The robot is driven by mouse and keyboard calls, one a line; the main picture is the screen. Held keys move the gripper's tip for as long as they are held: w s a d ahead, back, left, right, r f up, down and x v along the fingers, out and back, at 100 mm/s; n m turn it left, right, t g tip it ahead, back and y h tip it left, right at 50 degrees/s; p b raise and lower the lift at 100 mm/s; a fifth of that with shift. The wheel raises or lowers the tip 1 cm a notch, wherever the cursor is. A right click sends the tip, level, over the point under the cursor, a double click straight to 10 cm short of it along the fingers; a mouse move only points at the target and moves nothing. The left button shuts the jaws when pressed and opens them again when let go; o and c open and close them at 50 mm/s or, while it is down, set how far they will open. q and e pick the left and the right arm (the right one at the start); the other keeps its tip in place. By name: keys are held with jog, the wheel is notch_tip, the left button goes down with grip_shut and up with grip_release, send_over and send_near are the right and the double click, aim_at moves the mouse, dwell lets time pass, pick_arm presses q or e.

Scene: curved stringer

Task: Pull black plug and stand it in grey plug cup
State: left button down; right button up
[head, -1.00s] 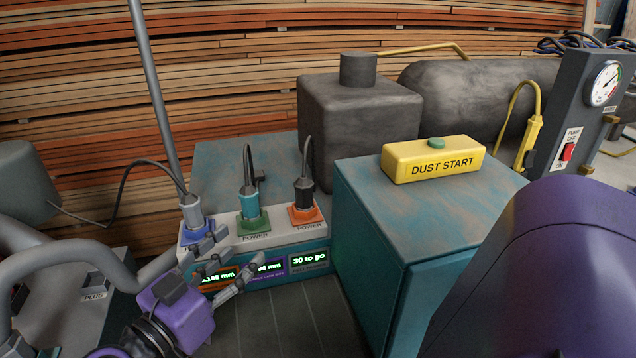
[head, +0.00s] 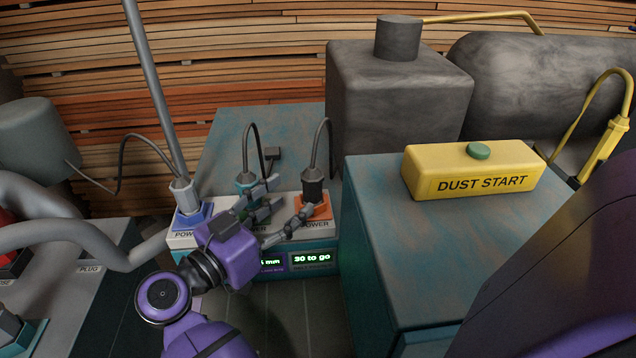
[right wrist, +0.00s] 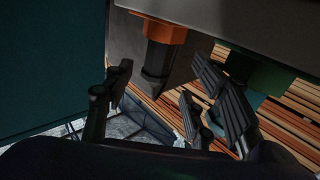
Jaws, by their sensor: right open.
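The black plug (head: 313,187) stands upright in the orange socket (head: 318,208) of the power strip, its black cord arching up behind. It also shows in the right wrist view (right wrist: 156,62), below the orange socket (right wrist: 158,32) in that picture. My right gripper (head: 294,194) is open and empty. Its fingers point towards the black plug, in front of the strip. In the right wrist view the plug lies beyond and between the open fingers (right wrist: 165,90). A PLUG label (head: 89,268) shows on the left cabinet; I cannot clearly make out the grey cup. My left gripper is out of view.
A white-grey plug stands in the blue socket (head: 193,216). A teal plug (head: 246,180) stands in the green socket, partly behind my fingers. The teal cabinet with the yellow DUST START box (head: 478,172) rises close on the right. A grey pole (head: 155,90) stands behind the strip.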

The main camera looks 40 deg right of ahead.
aim_at(306, 187)
jog(key=x, duration=0.4)
jog(key=r+p+x, duration=0.1)
jog(key=x, duration=0.1)
jog(key=shift+d, duration=0.65)
jog(key=c, duration=1.3)
